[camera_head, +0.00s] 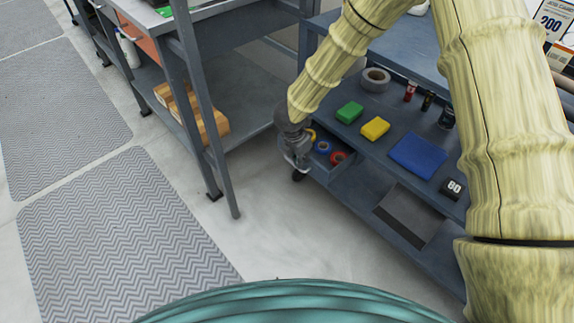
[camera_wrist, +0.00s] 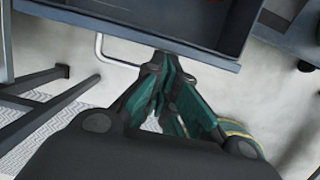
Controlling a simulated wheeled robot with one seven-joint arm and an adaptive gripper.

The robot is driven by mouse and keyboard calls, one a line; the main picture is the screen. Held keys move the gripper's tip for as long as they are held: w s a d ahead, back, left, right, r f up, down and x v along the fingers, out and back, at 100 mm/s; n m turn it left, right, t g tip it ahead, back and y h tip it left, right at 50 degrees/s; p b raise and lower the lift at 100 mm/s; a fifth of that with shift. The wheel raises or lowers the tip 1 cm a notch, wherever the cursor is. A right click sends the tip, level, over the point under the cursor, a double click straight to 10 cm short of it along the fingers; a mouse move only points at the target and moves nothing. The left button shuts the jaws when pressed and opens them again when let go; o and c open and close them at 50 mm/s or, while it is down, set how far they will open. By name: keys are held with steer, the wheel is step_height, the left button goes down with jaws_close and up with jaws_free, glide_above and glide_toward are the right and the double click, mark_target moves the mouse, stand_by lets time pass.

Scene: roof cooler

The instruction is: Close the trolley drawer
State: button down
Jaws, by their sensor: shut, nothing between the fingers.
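The trolley (camera_head: 372,156) is blue-grey and stands right of centre in the head view. Its drawer (camera_head: 343,182) is pulled out and holds blue, red and yellow tape rolls. My gripper (camera_head: 298,152) is at the drawer's front end, at its left in the head view. In the wrist view, the drawer (camera_wrist: 225,62) spans the top, with a pale bar handle (camera_wrist: 112,62) left of the fingers. My gripper also shows there (camera_wrist: 160,70), shut and empty, with fingertips close to the drawer front. I cannot tell whether they touch it.
The trolley top carries a green block (camera_head: 350,112), a yellow block (camera_head: 375,128), a blue cloth-like pad (camera_head: 417,153) and a grey tape roll (camera_head: 375,80). A workbench (camera_head: 228,185) with a lower shelf stands left of my gripper. Pale floor (camera_head: 275,230) is clear between them.

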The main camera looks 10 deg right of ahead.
steer(key=w+d, duration=0.2)
steer(key=w+d+p, duration=0.1)
steer(key=d, duration=0.2)
steer(key=w+d+p, duration=0.1)
steer(key=w+d, duration=0.1)
steer(key=d, duration=0.1)
steer(key=shift+w, duration=0.35)
steer(key=shift+a, duration=0.1)
